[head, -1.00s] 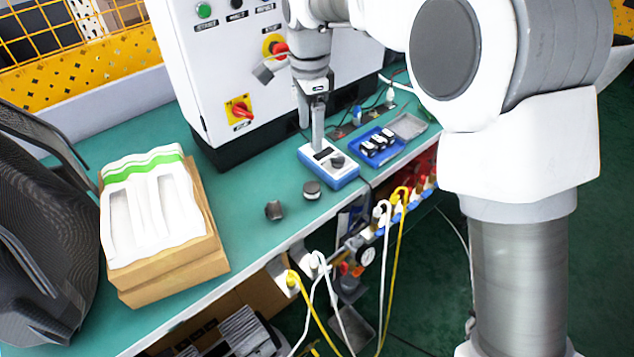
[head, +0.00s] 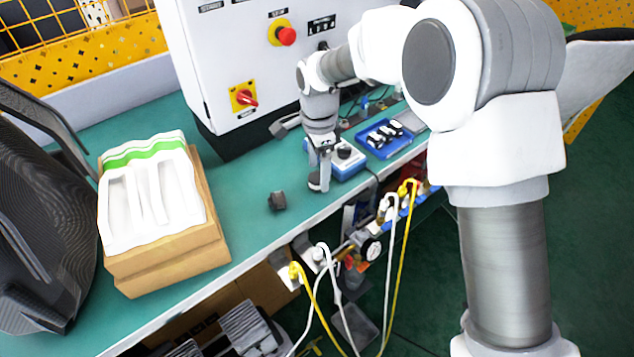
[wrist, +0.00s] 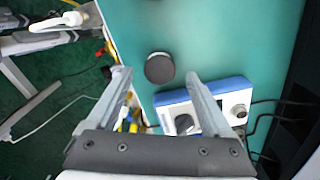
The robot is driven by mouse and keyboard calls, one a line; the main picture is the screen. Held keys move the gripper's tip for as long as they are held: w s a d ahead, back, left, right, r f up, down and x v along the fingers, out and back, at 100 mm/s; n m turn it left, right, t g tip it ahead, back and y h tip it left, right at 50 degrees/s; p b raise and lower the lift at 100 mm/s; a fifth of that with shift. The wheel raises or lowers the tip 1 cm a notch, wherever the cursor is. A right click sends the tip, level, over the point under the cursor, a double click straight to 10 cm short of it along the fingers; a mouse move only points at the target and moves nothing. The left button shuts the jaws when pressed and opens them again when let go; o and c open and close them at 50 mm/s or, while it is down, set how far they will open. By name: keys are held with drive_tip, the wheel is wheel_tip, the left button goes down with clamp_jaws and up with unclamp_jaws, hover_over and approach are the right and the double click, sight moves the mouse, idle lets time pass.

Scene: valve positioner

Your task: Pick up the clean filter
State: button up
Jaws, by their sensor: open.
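Two small dark round pieces lie on the green bench; I cannot tell which is the clean filter. One piece (head: 318,184) is right at my gripper (head: 325,172) in the head view, partly hidden by it. In the wrist view this round grey-topped piece (wrist: 159,68) shows between and just beyond the open fingertips (wrist: 157,76), with no grip visible. The other piece (head: 277,200) lies on its side to the left, clear of my gripper. A blue tray (head: 372,153) at the right holds several black-and-white pieces.
A blue-and-white device (head: 348,165) with knobs stands close behind my gripper; it also shows in the wrist view (wrist: 205,106). A white control cabinet (head: 235,60) stands behind. Cardboard boxes (head: 170,270) with a white insert are at left. Hoses hang at the bench front.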

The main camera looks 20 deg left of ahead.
wheel_tip(320, 180, down, 3)
drive_tip(key=shift+r, duration=0.15)
drive_tip(key=shift+c, duration=0.3)
clamp_jaws()
